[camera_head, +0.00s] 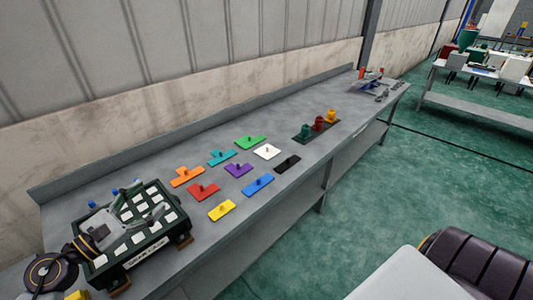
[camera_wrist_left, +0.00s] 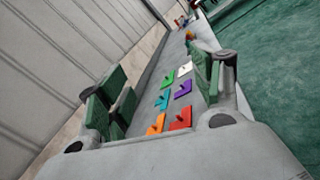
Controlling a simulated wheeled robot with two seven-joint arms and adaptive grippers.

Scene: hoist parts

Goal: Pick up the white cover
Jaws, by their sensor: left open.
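My left gripper (camera_head: 142,208) is open and empty above the dark green box at the near left end of the bench, well apart from the white cover. Its green-padded fingers show wide apart in the left wrist view (camera_wrist_left: 160,88). My right gripper is not in view.
The green cover (camera_head: 250,142), purple cover (camera_head: 238,170) and black cover (camera_head: 287,164) lie around the white one. The dark green box (camera_head: 150,252) holds several white pieces. A dark tray (camera_head: 301,139) with coloured parts stands farther along. A wall (camera_head: 200,100) runs behind the bench.

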